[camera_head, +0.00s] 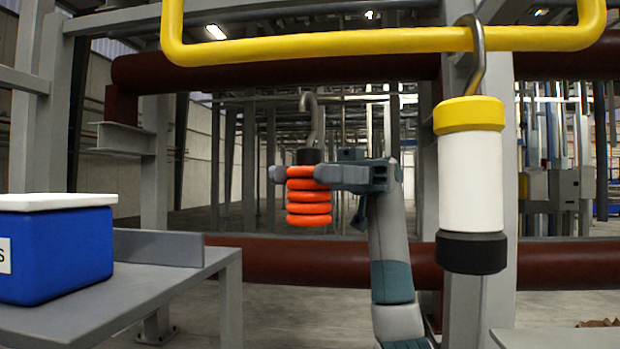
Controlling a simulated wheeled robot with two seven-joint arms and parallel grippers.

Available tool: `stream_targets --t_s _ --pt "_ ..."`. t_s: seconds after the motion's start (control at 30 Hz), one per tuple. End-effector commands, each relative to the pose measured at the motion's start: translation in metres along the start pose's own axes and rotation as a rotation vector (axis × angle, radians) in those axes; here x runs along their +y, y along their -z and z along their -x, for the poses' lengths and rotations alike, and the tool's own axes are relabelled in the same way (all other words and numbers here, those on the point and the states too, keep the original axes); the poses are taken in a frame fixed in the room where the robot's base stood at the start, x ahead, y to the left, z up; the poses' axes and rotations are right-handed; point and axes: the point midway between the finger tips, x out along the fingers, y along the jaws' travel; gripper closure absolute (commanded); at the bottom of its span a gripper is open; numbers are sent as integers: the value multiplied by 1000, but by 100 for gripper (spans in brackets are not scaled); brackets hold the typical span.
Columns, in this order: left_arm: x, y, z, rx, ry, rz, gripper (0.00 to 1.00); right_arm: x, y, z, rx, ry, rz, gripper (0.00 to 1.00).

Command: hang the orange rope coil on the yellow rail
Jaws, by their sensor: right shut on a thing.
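The orange rope coil (309,205) is a stack of orange loops with a dark cap and a grey metal hook (312,118) on top. My right gripper (308,173) is shut on the upper part of the coil and holds it upright in the air. The yellow rail (330,44) runs across the top of the view. The hook's tip shows below the rail in the picture, with a gap between them, so the hook is apart from the rail. My left gripper does not show.
A white cylinder with a yellow top and black base (472,185) hangs by a hook from the rail's right part. A blue box with a white lid (60,250) stands on a grey table (150,300) at the left. The rail's left and middle stretch is free.

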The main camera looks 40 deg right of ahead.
Motion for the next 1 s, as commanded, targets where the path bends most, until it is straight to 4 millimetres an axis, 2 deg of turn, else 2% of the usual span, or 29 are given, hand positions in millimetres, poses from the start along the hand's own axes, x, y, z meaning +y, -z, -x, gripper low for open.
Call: stream_targets --t_s 1.0 --pt "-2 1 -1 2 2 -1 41 -21 21 -41 0 0 2 84"
